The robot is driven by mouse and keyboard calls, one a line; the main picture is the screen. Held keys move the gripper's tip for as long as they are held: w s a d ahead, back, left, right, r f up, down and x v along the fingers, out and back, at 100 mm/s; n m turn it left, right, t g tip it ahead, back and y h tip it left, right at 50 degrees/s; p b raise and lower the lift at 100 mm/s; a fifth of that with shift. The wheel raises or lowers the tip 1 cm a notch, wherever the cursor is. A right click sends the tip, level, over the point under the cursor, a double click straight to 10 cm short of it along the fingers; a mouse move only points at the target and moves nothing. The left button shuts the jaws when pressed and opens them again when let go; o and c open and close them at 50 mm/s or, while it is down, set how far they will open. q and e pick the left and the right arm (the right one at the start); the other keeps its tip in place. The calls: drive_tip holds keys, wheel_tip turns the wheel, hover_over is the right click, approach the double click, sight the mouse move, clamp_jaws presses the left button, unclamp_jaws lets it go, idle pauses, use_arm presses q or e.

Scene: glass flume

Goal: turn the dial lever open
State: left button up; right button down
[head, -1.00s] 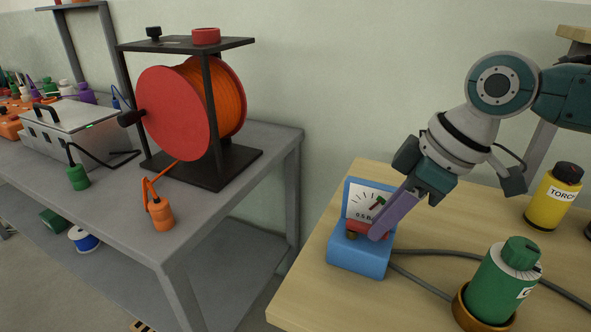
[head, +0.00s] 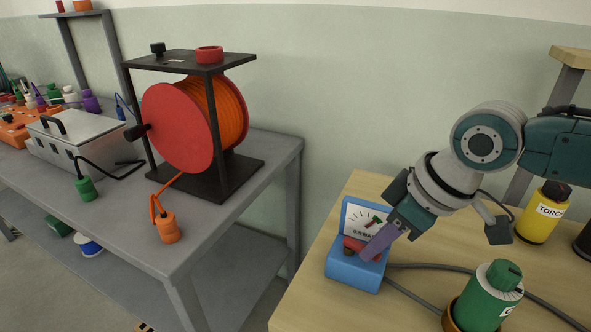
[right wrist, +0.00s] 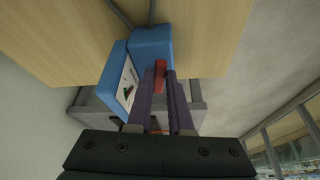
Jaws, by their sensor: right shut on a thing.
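A blue box (head: 351,275) with a white dial face (head: 353,217) stands at the left end of the wooden table. A red lever (head: 352,244) sits on the box in front of the dial face. My right gripper (head: 369,251) reaches it from the right, and its purple fingers partly cover the lever. In the right wrist view the fingers are closed around the red lever (right wrist: 159,74), at the blue box (right wrist: 153,44). A short green and red pointer shows on the dial; its exact reading is unclear. My left gripper is out of view.
A green bottle (head: 486,300) in a brown holder and a yellow torch bottle (head: 544,217) stand right of the box. Grey cables (head: 440,267) run across the table. A grey bench (head: 250,165) with an orange reel (head: 228,112) stands left, across a gap.

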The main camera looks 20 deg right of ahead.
drive_tip(key=a+m+h+p, duration=0.1)
drive_tip(key=m+p, duration=0.1)
drive_tip(key=a+m+p, duration=0.1)
drive_tip(key=m+p, duration=0.1)
drive_tip(key=a+m+h+p, duration=0.1)
drive_tip(key=m+p, duration=0.2)
drive_tip(key=shift+s+r+h, duration=0.2)
drive_tip(key=shift+h, duration=0.1)
drive_tip(key=shift+w+a+f+m+h+p, duration=0.1)
drive_tip(key=shift+a+m+h+p, duration=0.1)
drive_tip(key=shift+m, duration=0.3)
drive_tip(key=shift+a+m+h+p, duration=0.1)
drive_tip(key=shift+m+h, duration=0.1)
drive_tip(key=shift+m, duration=0.3)
drive_tip(key=shift+w+a+f+m+h, duration=0.15)
drive_tip(key=shift+a+m+h, duration=0.15)
drive_tip(key=shift+m, duration=0.6)
drive_tip(key=shift+w+a+m+g+h+b, duration=0.2)
drive_tip(key=shift+m+h+b, duration=0.15)
drive_tip(key=shift+m, duration=0.55)
drive_tip(key=shift+w+a+m+g+h+b, duration=0.1)
drive_tip(key=shift+m+g+h+b, duration=0.25)
drive_tip(key=shift+m, duration=0.55)
drive_tip(key=c, duration=1.1)
unclamp_jaws()
